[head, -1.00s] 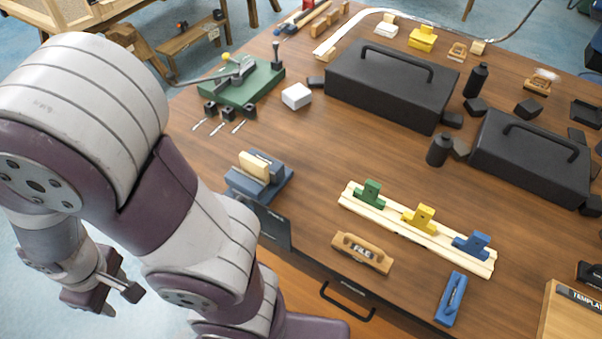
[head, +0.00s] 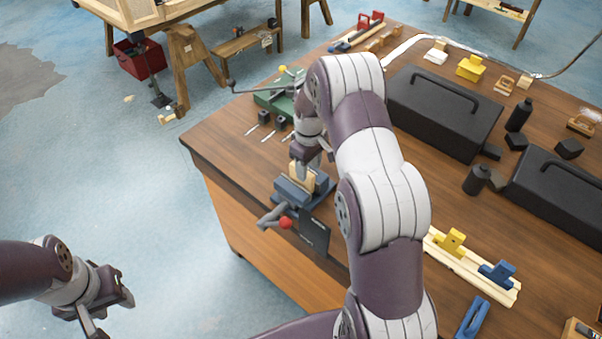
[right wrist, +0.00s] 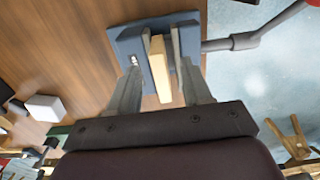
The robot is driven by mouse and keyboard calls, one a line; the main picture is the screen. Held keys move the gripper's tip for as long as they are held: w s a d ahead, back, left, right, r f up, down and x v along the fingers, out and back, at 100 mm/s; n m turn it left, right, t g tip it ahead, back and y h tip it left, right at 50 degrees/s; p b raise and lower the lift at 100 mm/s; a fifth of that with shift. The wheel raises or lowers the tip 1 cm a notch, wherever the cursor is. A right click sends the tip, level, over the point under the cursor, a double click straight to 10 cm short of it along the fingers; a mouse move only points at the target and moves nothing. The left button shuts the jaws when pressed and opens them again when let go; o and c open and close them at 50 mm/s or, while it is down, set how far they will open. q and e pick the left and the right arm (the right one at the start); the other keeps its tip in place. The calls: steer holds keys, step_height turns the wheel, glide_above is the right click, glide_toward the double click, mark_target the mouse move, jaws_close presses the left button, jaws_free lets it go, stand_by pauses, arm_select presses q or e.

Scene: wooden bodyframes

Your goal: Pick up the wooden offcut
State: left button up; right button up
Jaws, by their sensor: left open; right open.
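The pale wooden offcut (head: 298,178) stands between the jaws of the blue-grey vise (head: 291,193) at the table's edge. It also shows in the right wrist view (right wrist: 159,70) as a narrow strip between the vise jaws (right wrist: 128,46). My right gripper (head: 307,170) is over the vise, close to the offcut, and partly hides it. In the right wrist view its open fingers (right wrist: 158,82) lie on either side of the offcut, with visible gaps. I cannot tell exact fingertip depth. My left gripper (head: 108,310) is open and empty, off the table at lower left.
The vise handle with a red knob (head: 285,223) sticks out beyond the table edge. A green-based tool (head: 272,98) is behind the vise. Black toolboxes (head: 445,110) stand to the right. My right arm hides part of the tabletop. A white box (right wrist: 43,107) lies nearby.

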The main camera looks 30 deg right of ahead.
mark_target(310, 174)
steer(key=f, duration=0.1)
steer(key=f+p, duration=0.1)
steer(key=f, duration=0.2)
steer(key=shift+s+d, duration=0.15)
steer(key=shift+d, duration=0.15)
arm_select(q)
steer(key=shift+s+d+r, duration=0.1)
steer(key=shift+d+r, duration=0.05)
steer(key=shift+r, duration=0.45)
steer(key=shift+d+r, duration=0.1)
steer(key=shift+r, duration=0.5)
arm_select(e)
steer(key=shift+a, duration=0.15)
steer(key=c, duration=0.8)
jaws_close()
steer(key=shift+r, duration=0.15)
